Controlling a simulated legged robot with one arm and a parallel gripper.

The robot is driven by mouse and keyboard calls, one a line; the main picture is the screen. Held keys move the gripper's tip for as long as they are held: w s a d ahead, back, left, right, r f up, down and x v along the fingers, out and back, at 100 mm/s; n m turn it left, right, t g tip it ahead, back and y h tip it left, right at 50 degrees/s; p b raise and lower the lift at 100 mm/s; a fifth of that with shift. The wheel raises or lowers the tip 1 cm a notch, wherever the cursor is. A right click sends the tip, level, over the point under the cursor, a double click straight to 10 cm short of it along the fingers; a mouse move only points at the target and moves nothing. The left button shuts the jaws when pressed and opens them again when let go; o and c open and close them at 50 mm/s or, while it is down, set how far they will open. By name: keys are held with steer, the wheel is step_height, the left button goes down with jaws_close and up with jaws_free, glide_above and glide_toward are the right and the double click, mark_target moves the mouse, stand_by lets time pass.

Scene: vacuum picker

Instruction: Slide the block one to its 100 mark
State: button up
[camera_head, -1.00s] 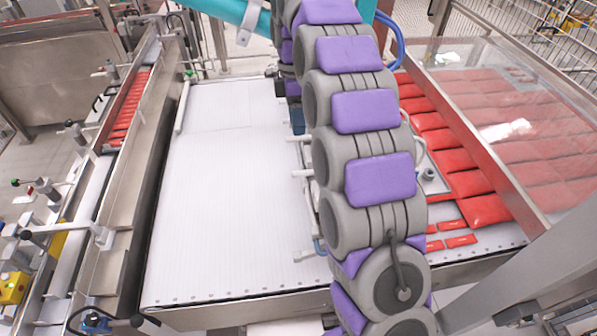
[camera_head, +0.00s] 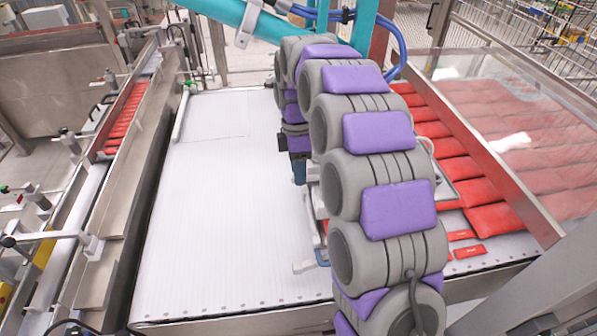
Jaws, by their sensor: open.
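My arm crosses the middle of the view and hides much of the machine behind it. My gripper (camera_head: 298,170) shows at the arm's far end as a dark and blue shape, pointing down over the right side of the white slatted table (camera_head: 215,210). It is open, and I see nothing held in it. Its fingertips are too small to make out clearly. A rail with white fittings (camera_head: 304,266) runs just right of the gripper, partly behind my arm. I cannot pick out block one or its 100 mark; my arm may hide them.
Red packs (camera_head: 470,190) lie in rows at the right, partly under a clear slanted cover (camera_head: 520,130). A metal side conveyor (camera_head: 125,195) runs along the left. A teal beam (camera_head: 225,12) crosses the top. The white table left of my arm is clear.

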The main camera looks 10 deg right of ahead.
steer(key=shift+s+f, duration=0.1)
steer(key=shift+f, duration=0.25)
steer(key=shift+c, duration=0.2)
jaws_close()
